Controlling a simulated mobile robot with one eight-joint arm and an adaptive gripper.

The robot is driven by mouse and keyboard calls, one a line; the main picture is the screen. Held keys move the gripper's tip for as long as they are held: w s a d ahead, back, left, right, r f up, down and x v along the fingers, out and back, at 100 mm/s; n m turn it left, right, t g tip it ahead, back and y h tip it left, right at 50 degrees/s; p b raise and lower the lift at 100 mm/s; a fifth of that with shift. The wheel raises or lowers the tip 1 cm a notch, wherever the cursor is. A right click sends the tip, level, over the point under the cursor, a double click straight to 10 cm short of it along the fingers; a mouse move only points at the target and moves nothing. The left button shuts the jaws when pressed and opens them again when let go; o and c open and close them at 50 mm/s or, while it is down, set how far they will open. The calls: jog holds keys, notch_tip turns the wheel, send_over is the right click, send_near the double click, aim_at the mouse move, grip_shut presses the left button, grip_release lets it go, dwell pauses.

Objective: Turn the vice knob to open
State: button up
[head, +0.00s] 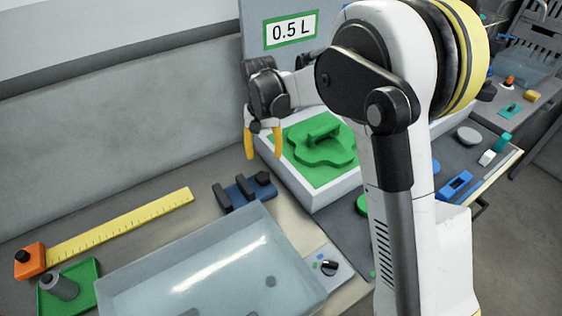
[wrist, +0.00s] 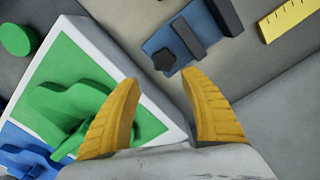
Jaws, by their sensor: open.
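The vice (head: 240,193) is a small blue block with dark jaws on the table, behind the clear tank. Its dark knob (head: 262,178) is at its right end. In the wrist view the vice (wrist: 160,42) is at the top, with the dark many-sided knob (wrist: 164,60) at its lower end. My gripper (head: 263,148) is open and empty, with yellow fingers pointing down above the table, behind the vice in the head view. In the wrist view the knob appears ahead of the gap between my fingertips (wrist: 160,88), apart from both.
A white box with a green top (head: 318,190) stands right of the vice. A clear tank (head: 205,275) stands in front of it. A yellow ruler (head: 120,228) lies to the left. A wall (head: 110,125) rises behind the table.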

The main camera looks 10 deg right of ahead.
aim_at(263, 176)
jog(key=f+b, duration=0.1)
jog(key=f, duration=0.2)
jog(key=f+b, duration=0.1)
jog(key=f, duration=0.2)
jog(key=a+f, duration=0.1)
jog(key=f, duration=0.3)
jog(key=shift+s+b, duration=0.15)
jog(key=shift+b, duration=0.25)
jog(key=c, duration=0.9)
